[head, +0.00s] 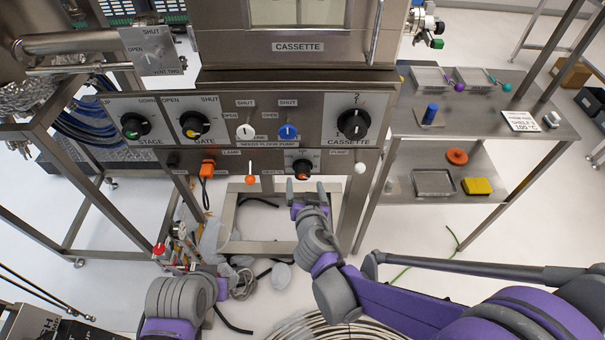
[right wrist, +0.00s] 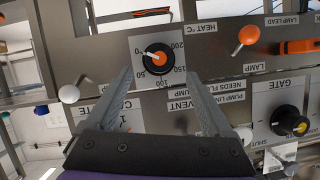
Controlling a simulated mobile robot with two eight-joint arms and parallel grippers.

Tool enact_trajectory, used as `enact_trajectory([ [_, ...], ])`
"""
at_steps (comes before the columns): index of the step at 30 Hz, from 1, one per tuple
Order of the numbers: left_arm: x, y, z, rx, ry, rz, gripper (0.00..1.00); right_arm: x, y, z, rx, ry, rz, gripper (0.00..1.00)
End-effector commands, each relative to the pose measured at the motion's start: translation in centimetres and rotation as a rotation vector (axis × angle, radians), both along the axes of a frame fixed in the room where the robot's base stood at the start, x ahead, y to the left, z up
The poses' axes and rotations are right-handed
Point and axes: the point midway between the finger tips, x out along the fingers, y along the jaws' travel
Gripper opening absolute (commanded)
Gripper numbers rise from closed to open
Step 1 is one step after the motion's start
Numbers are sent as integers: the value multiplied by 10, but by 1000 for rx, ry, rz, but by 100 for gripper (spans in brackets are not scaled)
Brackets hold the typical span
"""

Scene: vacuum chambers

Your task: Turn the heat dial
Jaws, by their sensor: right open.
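The heat dial (head: 302,167) is a small black knob with an orange centre on a white plate, low on the steel panel. In the right wrist view the heat dial (right wrist: 158,60) shows a scale with 50, 100, 150 and 200, and that view is turned upside down. My right gripper (head: 306,189) is just in front of and below the dial. Its two grey fingers (right wrist: 160,75) are open and empty, pointing at the panel on either side of the dial, with no contact visible.
The orange lamp lever (head: 251,179) and the white pump lever (head: 360,168) flank the dial. Larger stage (head: 135,125), gate (head: 193,125) and cassette (head: 353,124) knobs sit above. A steel shelf unit (head: 500,133) stands to the right. Cables lie below on the floor.

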Motion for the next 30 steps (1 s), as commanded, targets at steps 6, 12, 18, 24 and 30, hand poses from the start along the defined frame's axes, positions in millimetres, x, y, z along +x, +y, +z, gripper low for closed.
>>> enact_trajectory([
  [6, -1, 0, -5, 0, 2, 0, 50, 41, 3, -17, 0, 1, -3, 86],
  [12, -1, 0, -7, 0, 2, 0, 50, 66, 5, -27, -1, 2, -2, 86],
  [18, -1, 0, -7, 0, 2, 0, 50, 74, 6, -30, 0, 0, -2, 86],
  [24, -1, 0, -7, 0, 2, 0, 50, 74, 6, -30, -1, 1, -2, 86],
  [30, -1, 0, -7, 0, 2, 0, 50, 74, 6, -30, -1, 1, -2, 54],
])
